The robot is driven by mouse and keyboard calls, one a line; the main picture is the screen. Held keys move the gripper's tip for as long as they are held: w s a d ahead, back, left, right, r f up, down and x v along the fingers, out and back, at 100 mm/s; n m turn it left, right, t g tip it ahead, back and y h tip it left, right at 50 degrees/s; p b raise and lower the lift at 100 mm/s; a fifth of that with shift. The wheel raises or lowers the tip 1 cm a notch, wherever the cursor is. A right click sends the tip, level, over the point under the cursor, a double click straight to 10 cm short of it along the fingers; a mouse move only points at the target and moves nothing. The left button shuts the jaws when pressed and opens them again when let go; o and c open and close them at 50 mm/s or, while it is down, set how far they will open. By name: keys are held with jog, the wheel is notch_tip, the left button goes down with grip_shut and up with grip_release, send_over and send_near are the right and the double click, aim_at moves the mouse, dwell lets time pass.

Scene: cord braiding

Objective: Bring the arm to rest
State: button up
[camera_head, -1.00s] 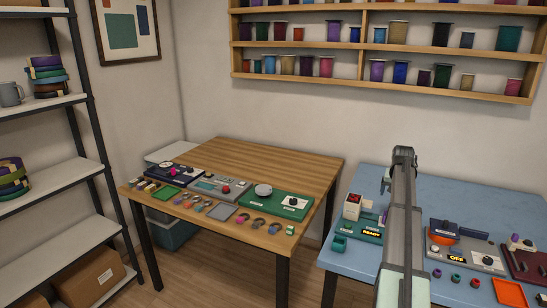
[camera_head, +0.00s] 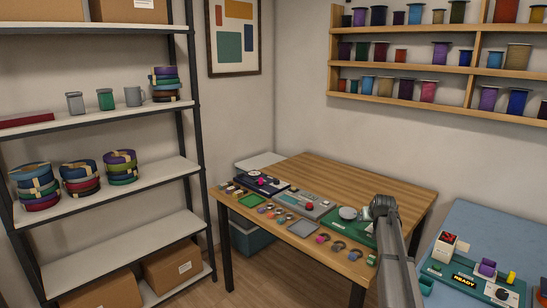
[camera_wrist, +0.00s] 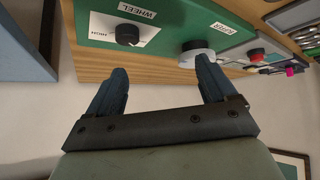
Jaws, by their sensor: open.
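My gripper (camera_wrist: 158,82) shows in the wrist view with its two dark blue fingers spread apart and nothing between them. Beyond the fingers is a green board (camera_wrist: 160,42) with a black knob, a white round part and a label reading "WHEEL". In the head view my arm rises at the lower right, in front of the right end of the wooden table (camera_head: 335,175). The fingers themselves are hidden in the head view.
A blue table (camera_head: 480,225) at right carries a device with a "READY" display (camera_head: 465,281). The wooden table holds several boards and small parts along its front. A shelf rack (camera_head: 110,180) stands at left. Spool shelves (camera_head: 430,70) hang on the wall.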

jog(key=w+a+f+n+t+y, duration=0.1)
jog(key=a+n+y, duration=0.1)
jog(key=a, duration=1.2)
jog(key=w+a+n+t+y, duration=0.1)
jog(key=a+n+t, duration=0.15)
jog(key=a, duration=1.05)
jog(key=s+a+f+n+g, duration=0.25)
jog(key=a+f, duration=0.25)
jog(key=f, duration=0.3)
jog(key=s+d+f+m+g+h, duration=0.1)
jog(key=s+d+f+m+g, duration=0.2)
jog(key=s+f, duration=1.15)
jog(key=s+d+f+g, duration=0.3)
jog(key=s+f+g, duration=0.1)
jog(key=s+f, duration=1.05)
jog(key=s+d+f+m+g, duration=0.1)
jog(key=s+f+g, duration=0.2)
jog(key=s, duration=1)
jog(key=s+d+f+m+g, duration=0.1)
jog(key=s+f+g, duration=0.2)
jog(key=s, duration=0.9)
jog(key=s+d+f+g, duration=0.2)
jog(key=s+f, duration=0.3)
jog(key=s, duration=0.8)
jog(key=shift+s+f+m+g, duration=0.2)
jog(key=shift+s+m+g, duration=0.15)
jog(key=shift+g, duration=0.35)
